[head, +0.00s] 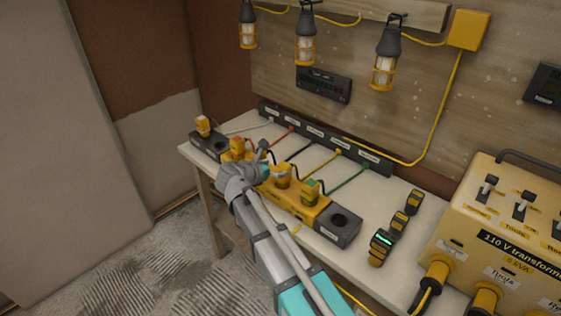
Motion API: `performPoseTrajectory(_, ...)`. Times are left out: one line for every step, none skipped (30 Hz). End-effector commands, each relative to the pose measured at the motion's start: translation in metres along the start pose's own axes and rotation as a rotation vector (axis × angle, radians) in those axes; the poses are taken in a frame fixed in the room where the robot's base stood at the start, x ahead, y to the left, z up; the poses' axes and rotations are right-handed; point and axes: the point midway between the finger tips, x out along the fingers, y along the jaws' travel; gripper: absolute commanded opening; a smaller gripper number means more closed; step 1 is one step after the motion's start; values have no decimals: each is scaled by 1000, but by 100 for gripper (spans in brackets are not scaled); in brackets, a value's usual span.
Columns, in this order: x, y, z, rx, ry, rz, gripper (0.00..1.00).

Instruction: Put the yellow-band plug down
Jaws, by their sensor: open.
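A yellow and black power strip (296,203) runs along the front of the bench, with several yellow plugs standing along it. One yellow plug (283,176) stands upright in the strip just right of my gripper (264,160). A yellow lead ends near it, so it looks like the yellow-band plug, but its band is too small to read for certain. My gripper is open over the strip, its fingers close to that plug's left side; I cannot tell whether they touch it. My gripper and arm hide part of the strip and perhaps another plug.
A green-banded plug (311,190), an orange-banded plug (236,148) and a white-banded plug (203,126) stand nearby. A labelled dark rail (322,138) lies behind, with coloured leads. Small handheld devices (381,246) and a yellow transformer (500,238) are at right. Lanterns (387,57) hang above.

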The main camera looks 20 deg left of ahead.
Motion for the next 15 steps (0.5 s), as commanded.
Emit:
performPoseTrajectory(-12,-1,3,-1,0,2,100)
performPoseTrajectory(-16,-1,3,0,0,2,100)
performPoseTrajectory(-22,-1,3,0,0,1,100)
performPoseTrajectory(-27,-1,3,-1,0,2,100)
performPoseTrajectory(-31,0,2,-1,0,2,100)
performPoseTrajectory(-36,0,2,-1,0,2,100)
performPoseTrajectory(-40,-1,2,-1,0,1,100)
performPoseTrajectory(-43,-1,2,-1,0,0,100)
performPoseTrajectory(-47,0,2,-1,0,0,100)
performPoseTrajectory(-49,0,2,-1,0,1,100)
performPoseTrajectory(-52,0,1,-1,0,1,100)
performPoseTrajectory(-54,0,1,0,0,1,100)
performPoseTrajectory(-55,0,1,0,0,1,100)
performPoseTrajectory(-56,0,1,0,0,1,100)
performPoseTrajectory(-57,0,0,0,0,0,100)
